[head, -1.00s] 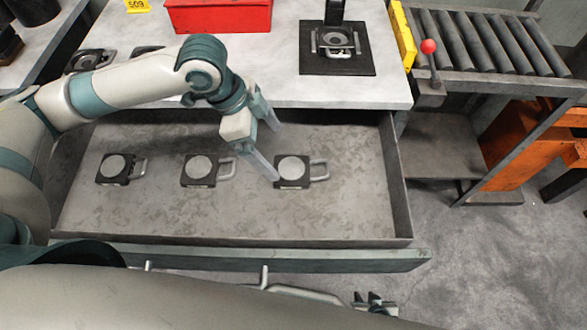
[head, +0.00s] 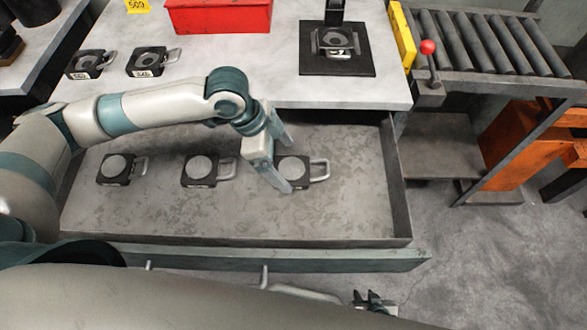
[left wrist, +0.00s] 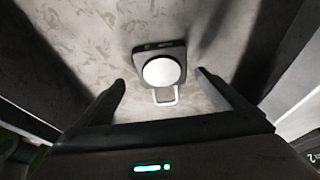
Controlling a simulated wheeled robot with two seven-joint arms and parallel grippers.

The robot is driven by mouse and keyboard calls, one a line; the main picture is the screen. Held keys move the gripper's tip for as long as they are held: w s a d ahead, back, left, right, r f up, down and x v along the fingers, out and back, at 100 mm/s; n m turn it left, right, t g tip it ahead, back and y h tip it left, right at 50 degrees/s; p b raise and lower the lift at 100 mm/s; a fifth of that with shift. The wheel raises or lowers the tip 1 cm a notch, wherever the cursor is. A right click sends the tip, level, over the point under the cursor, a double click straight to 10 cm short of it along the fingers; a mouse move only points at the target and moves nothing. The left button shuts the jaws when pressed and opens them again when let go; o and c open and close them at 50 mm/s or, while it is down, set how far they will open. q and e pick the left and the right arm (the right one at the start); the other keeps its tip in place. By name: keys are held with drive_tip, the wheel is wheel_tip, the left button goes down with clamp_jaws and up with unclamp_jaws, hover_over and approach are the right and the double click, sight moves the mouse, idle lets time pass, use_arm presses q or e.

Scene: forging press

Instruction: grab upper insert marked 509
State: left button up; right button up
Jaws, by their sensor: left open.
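Three dark square inserts with pale round discs and wire handles lie in the open drawer: a left insert (head: 116,169), a middle insert (head: 199,170) and a right insert (head: 293,167). Their markings are too small to read. My left gripper (head: 290,170) is open over the right insert, partly covering it. In the left wrist view this insert (left wrist: 162,71) lies beyond and between the spread fingertips of the gripper (left wrist: 160,79), its handle towards me. I cannot see contact. My right gripper (head: 372,302) shows small at the bottom; its jaw state is unclear.
On the tabletop stand two more inserts (head: 90,63) (head: 150,61), a yellow sign marked 509 (head: 137,5), a red box (head: 218,14) and a black plate (head: 315,66) holding an insert. The drawer's right wall (head: 396,185) and front edge (head: 240,255) bound the space.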

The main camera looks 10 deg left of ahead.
sight(291, 168)
use_arm(q)
drive_tip(key=x, duration=0.3)
drive_tip(key=shift+w+a+f, duration=0.1)
drive_tip(key=shift+w, duration=0.15)
drive_tip(key=shift+f, duration=0.3)
drive_tip(key=c, duration=2)
drive_tip(key=shift+w+r, duration=0.1)
drive_tip(key=shift+r, duration=0.05)
drive_tip(key=shift+c, duration=0.8)
drive_tip(key=shift+r, duration=0.15)
